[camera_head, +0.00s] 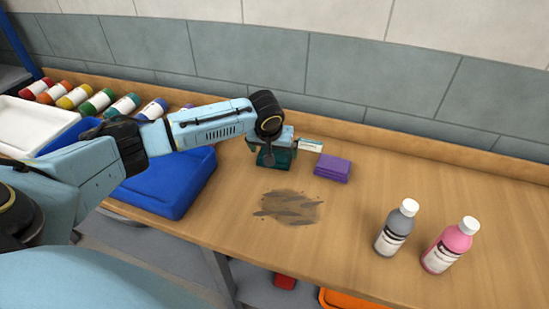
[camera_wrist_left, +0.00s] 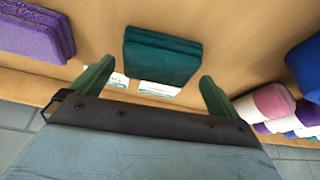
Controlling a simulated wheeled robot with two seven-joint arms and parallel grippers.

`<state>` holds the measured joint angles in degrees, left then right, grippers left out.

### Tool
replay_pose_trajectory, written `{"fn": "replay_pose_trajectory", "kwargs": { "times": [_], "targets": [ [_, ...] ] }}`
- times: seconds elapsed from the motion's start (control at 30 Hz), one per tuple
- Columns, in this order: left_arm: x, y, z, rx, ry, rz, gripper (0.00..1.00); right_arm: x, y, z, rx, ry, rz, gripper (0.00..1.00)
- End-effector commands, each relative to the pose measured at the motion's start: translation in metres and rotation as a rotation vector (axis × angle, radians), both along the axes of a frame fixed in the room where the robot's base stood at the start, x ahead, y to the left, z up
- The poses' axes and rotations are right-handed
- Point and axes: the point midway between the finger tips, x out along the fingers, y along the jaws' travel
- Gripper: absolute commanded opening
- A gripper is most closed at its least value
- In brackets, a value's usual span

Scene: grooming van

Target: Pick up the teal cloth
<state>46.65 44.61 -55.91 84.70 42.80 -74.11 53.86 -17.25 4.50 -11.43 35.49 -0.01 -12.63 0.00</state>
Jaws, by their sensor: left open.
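The teal cloth (camera_wrist_left: 162,57) is a folded, dark teal stack on the wooden counter in the left wrist view. My left gripper (camera_wrist_left: 155,88) is open. Its two green fingers stand apart on either side, and the cloth lies between and just beyond their tips, not gripped. In the head view, my left gripper (camera_head: 273,160) points down over the cloth's place and largely hides it. I cannot tell the exact height gap. My right gripper is not in view.
A folded purple cloth (camera_head: 332,168) lies right of the gripper. A dark smudge (camera_head: 288,207) marks the counter in front. Grey (camera_head: 396,228) and pink (camera_head: 451,245) bottles stand at the right. A blue bin lid (camera_head: 168,187) and several coloured bottles are at the left. A tiled wall runs behind.

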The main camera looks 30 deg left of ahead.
Motion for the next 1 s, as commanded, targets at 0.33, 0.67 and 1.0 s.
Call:
{"fn": "replay_pose_trajectory", "kwargs": {
  "times": [0.33, 0.67, 1.0],
  "targets": [
    [0.013, 0.004, -0.029, -0.001, -0.001, 0.000, 1.00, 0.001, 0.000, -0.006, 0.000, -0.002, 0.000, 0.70],
    [0.013, 0.004, -0.028, 0.000, -0.001, -0.001, 0.79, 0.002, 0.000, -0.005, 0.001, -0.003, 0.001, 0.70],
    [0.013, 0.004, -0.026, 0.000, -0.002, 0.000, 0.68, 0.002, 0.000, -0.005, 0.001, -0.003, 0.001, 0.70]
  ]
}}
